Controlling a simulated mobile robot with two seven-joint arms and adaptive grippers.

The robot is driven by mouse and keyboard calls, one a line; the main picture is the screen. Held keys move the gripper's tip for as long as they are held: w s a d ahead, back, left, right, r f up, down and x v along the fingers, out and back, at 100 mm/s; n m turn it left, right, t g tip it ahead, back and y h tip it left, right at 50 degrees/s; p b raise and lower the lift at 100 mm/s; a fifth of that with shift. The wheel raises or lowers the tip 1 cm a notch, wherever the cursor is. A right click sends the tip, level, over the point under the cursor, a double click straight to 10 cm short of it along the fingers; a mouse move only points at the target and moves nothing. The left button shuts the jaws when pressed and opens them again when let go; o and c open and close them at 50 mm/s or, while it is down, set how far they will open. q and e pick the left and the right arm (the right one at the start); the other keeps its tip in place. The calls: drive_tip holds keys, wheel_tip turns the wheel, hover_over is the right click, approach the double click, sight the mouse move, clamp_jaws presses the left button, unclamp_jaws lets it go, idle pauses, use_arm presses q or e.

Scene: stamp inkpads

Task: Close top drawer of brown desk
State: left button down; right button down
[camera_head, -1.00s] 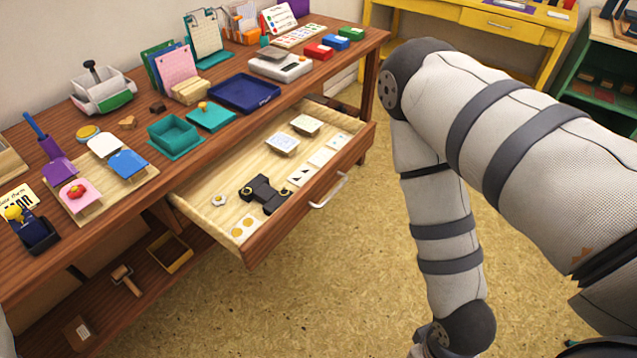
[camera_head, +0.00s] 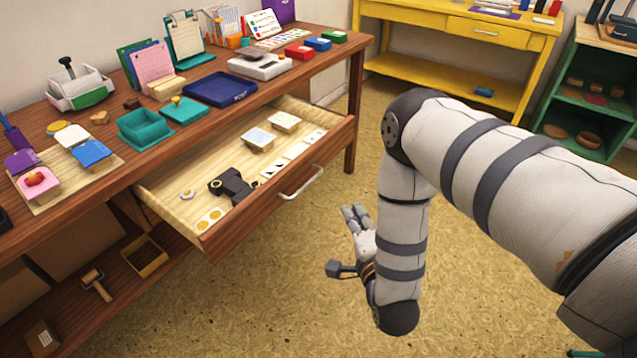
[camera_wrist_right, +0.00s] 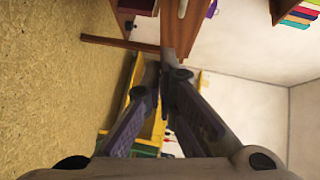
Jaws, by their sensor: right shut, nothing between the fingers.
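The brown desk (camera_head: 105,190) stands along the left in the head view. Its top drawer (camera_head: 172,208) is pulled well out, with its wooden front (camera_head: 237,228) and light curved handle (camera_head: 301,183) facing my right arm. My right gripper (camera_head: 354,214) is shut and empty, over the floor to the right of the handle and apart from it in the picture. In the right wrist view, the gripper's fingers (camera_wrist_right: 164,82) point toward brown wood of the desk, with a pale handle (camera_wrist_right: 182,8) at the top edge. My left gripper is not in view.
The drawer holds a dark stamp-like object (camera_head: 232,184), pale blocks (camera_head: 259,139) and cards. Inkpads and stands cover the desk top. A yellow desk (camera_head: 428,74) and green shelf (camera_head: 557,95) stand behind. The floor (camera_head: 240,310) before the drawer is clear.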

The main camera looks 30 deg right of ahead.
wheel_tip(320, 180, up, 3)
drive_tip(key=w+d+m+t+h, duration=0.1)
drive_tip(key=w+m, duration=0.1)
approach(324, 149)
drive_tip(key=d, duration=0.3)
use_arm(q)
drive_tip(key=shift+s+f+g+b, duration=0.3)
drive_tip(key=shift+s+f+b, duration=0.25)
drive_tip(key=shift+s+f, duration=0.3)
use_arm(e)
drive_tip(key=shift+w+a+f, duration=0.1)
drive_tip(key=shift+w+a, duration=0.05)
drive_tip(key=shift+w, duration=0.6)
drive_tip(key=shift+w+a+f, duration=0.1)
drive_tip(key=shift+w+a, duration=0.05)
drive_tip(key=shift+w, duration=0.6)
drive_tip(key=shift+w+a, duration=0.2)
drive_tip(key=shift+w, duration=0.55)
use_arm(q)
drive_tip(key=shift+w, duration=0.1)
